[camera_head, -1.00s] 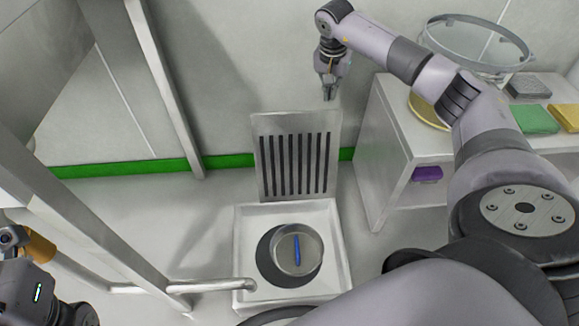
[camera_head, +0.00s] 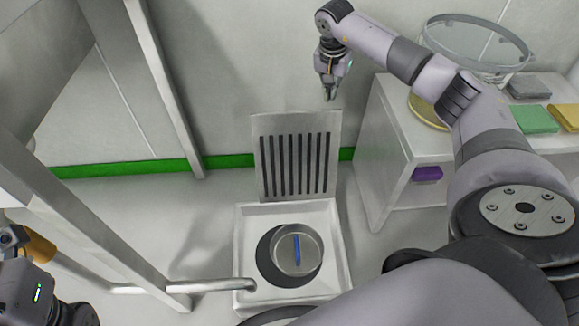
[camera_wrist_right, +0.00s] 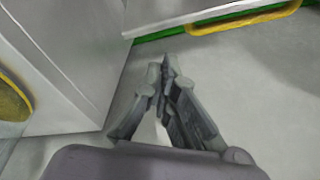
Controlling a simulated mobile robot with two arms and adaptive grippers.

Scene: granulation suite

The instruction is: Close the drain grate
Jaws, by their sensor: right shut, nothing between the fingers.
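The drain grate (camera_head: 261,160) is a slotted metal plate standing upright at the back edge of the square white drain frame (camera_head: 242,222). The drain opening is uncovered, and a round dish (camera_head: 283,262) with a blue stick-like object (camera_head: 297,250) sits in it. My right gripper (camera_head: 329,97) is above the grate's upper right corner in the head view, apart from it. It is shut and empty, and its fingers (camera_wrist_right: 165,75) meet in the right wrist view. Of my left arm only a part shows at the lower left; its fingers are not visible.
A white cabinet (camera_head: 384,160) with a purple object (camera_head: 427,173) stands right of the grate. On its top are a green block (camera_head: 535,120), a yellow block (camera_head: 566,116) and a glass vessel (camera_head: 475,45). A metal rail (camera_head: 210,286) runs left of the drain. The floor between is clear.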

